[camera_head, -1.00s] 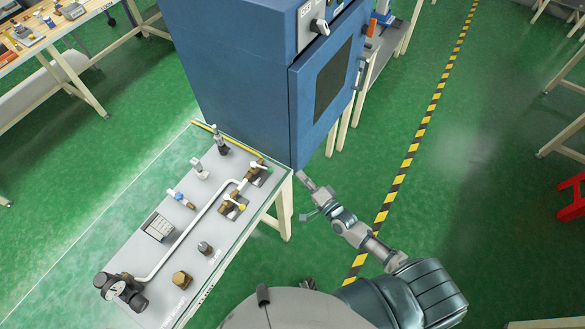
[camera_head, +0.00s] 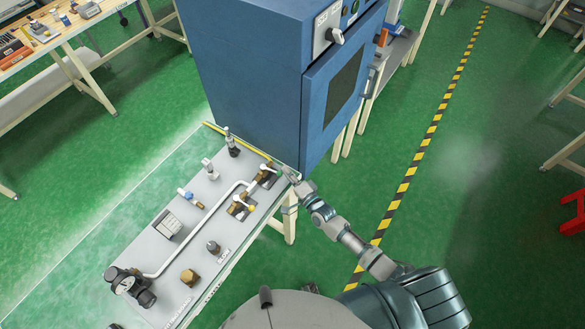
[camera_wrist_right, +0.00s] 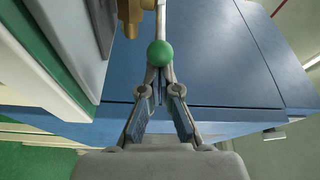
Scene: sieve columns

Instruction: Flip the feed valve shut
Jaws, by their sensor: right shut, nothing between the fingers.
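My right gripper (camera_head: 287,171) is shut and empty at the far right corner of the panel. Just ahead of its fingertips is the green knob (camera_wrist_right: 160,53) of a lever valve; I cannot tell whether they touch. The valve's brass body (camera_head: 265,177) sits on the panel, and brass also shows in the right wrist view (camera_wrist_right: 131,14). A second brass valve (camera_head: 238,207) with a yellow knob (camera_head: 252,208) is nearer to me. My left gripper is not in view.
The panel (camera_head: 203,241) also holds a white pipe (camera_head: 205,222), a black regulator with a gauge (camera_head: 128,285) and several fittings. A blue cabinet (camera_head: 250,80) stands right behind the panel and the gripper.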

